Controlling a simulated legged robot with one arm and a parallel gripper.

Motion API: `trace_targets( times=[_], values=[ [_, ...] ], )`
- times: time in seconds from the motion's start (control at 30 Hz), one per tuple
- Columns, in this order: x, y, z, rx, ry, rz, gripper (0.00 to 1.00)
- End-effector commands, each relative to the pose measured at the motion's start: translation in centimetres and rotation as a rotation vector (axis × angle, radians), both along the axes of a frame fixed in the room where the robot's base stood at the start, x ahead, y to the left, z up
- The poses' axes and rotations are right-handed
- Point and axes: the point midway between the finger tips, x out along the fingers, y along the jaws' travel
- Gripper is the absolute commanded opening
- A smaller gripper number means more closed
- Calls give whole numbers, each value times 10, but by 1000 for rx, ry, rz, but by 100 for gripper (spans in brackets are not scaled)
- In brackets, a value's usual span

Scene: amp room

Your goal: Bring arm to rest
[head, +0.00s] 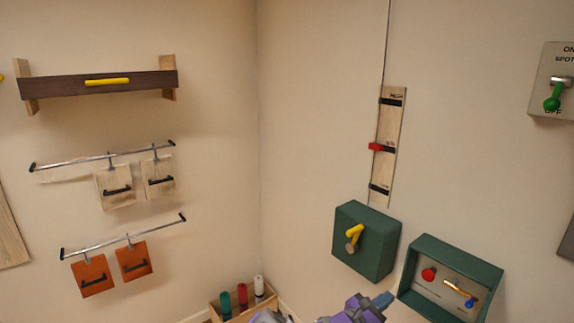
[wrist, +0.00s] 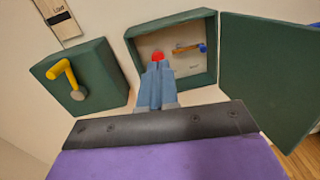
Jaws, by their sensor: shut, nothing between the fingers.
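My gripper (head: 380,301) shows at the bottom of the head view, purple with blue-grey fingers, below and left of the open green box. In the wrist view my gripper (wrist: 157,72) has its fingers together with nothing between them. Its tips appear just below a red button (wrist: 157,57) inside the open green box (wrist: 205,80); I cannot tell whether they touch. The head view also shows the red button (head: 428,274) uncovered by the fingers, with a yellow lever with a blue end (head: 459,291) beside it.
A closed green box (head: 362,258) with a yellow handle (head: 354,236) is left of the open one. A slider strip (head: 388,130) and a green switch (head: 553,97) are above. A crate (head: 263,309) with cylinders stands in the corner. Hanging boards (head: 118,197) and a shelf (head: 60,86) are on the left wall.

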Motion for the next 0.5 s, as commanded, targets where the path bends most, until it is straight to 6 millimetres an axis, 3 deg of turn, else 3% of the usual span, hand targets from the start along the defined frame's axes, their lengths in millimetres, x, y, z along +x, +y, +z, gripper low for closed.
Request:
trace_targets(
  times=[0.2,0.37,0.5],
  values=[
    [-28,-37,22,62,-98,-119,0],
    [-57,-55,39,117,-191,-232,0],
    [-98,-71,53,195,-302,-372,0]
  ],
)
